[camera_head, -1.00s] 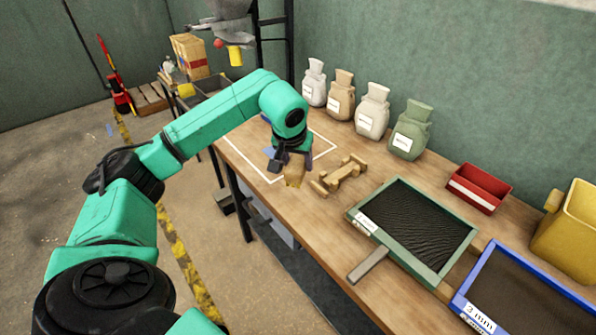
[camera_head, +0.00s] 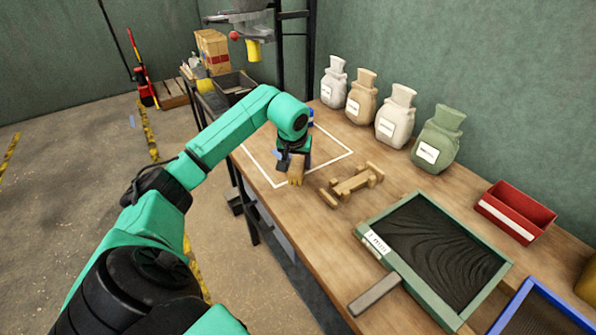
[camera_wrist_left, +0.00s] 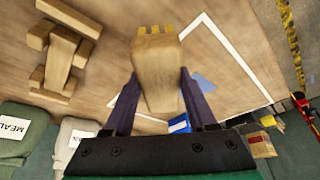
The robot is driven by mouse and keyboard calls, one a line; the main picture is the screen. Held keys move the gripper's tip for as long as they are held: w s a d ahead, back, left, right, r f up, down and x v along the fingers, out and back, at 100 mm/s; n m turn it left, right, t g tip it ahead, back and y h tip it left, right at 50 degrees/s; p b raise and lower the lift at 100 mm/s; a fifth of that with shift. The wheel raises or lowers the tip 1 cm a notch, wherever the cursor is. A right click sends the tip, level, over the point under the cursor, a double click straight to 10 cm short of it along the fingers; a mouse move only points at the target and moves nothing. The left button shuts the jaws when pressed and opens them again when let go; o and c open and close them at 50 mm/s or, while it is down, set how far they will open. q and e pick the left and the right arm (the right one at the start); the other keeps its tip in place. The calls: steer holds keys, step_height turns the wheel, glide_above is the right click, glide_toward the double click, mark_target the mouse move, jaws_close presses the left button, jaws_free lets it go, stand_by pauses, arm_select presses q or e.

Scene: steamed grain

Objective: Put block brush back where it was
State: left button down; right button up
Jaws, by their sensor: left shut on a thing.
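My left gripper (camera_head: 293,160) is shut on the block brush (camera_head: 296,170), a light wooden block pointing down at the bench. In the left wrist view, the block brush (camera_wrist_left: 156,72) sits between the two dark fingers, with toothed tan tips at its far end. It is over or near the front part of a white outline (camera_head: 340,157) on the bench; I cannot tell if it touches the wood. A wooden stand (camera_head: 352,184) with crossbars lies just to the right, empty, and also shows in the left wrist view (camera_wrist_left: 60,60). My right gripper is out of view.
Several cloth sacks (camera_head: 395,118) stand along the wall. A green-framed sieve (camera_head: 440,250) with dark mesh, a red bin (camera_head: 514,212) and a blue-framed tray (camera_head: 545,308) fill the bench's right side. A small blue and white object (camera_wrist_left: 180,123) is beyond the gripper.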

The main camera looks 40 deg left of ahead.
arm_select(q)
step_height(320, 180, down, 3)
steer(key=shift+s+r, duration=0.1)
steer(key=shift+s, duration=0.05)
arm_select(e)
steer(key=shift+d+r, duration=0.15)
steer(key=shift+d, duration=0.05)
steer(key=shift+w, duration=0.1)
arm_select(q)
steer(key=shift+c, duration=1)
jaws_free()
steer(key=shift+f, duration=0.2)
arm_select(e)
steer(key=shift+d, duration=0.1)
arm_select(q)
steer(key=shift+r, duration=0.25)
steer(key=v, duration=1.1)
steer(key=shift+s+d+r, duration=0.1)
steer(key=shift+s+r, duration=0.05)
steer(key=shift+r, duration=0.2)
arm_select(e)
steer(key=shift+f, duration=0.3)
